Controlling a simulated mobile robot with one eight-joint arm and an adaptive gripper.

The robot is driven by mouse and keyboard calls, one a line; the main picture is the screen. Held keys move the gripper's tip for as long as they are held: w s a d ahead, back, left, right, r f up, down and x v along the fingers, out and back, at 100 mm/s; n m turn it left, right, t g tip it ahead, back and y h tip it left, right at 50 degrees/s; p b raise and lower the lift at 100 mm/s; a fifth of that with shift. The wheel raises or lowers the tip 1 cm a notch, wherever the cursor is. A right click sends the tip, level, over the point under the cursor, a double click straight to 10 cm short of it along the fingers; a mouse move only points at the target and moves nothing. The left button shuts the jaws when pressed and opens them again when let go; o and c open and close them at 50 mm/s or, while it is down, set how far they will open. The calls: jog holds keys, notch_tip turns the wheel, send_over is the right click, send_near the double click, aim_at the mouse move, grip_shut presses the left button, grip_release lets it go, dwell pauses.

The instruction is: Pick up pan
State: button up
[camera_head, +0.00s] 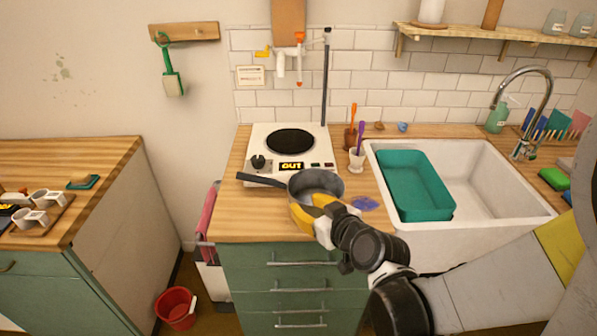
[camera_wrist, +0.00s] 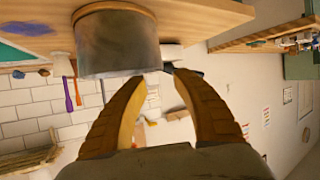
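The grey metal pan (camera_head: 327,186) stands at the front edge of the hot plate, its dark handle (camera_head: 262,182) pointing left. My gripper (camera_head: 308,208), with yellow fingers, is at the pan's near side, overlapping it in the head view. In the wrist view, which is turned over, the pan (camera_wrist: 117,42) fills the upper left, close beyond the fingers. My gripper (camera_wrist: 160,76) is open there, with a clear gap between the fingertips and nothing held. Part of the dark handle shows behind the right fingertip. I cannot tell whether a finger touches the pan.
The hot plate (camera_head: 253,137) with a black burner is behind the pan. A white sink (camera_head: 480,222) with a teal basin (camera_head: 413,188) is on the right. A purple splat (camera_head: 365,203) and a white mortar (camera_head: 356,160) are near the pan. The counter's front left (camera_head: 240,225) is clear.

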aim_at(291, 203)
jog(key=b+x, duration=0.3)
jog(key=x, duration=0.6)
jog(key=shift+w+a+f, duration=0.1)
jog(key=shift+f, duration=0.15)
jog(key=shift+r, duration=0.1)
grip_shut()
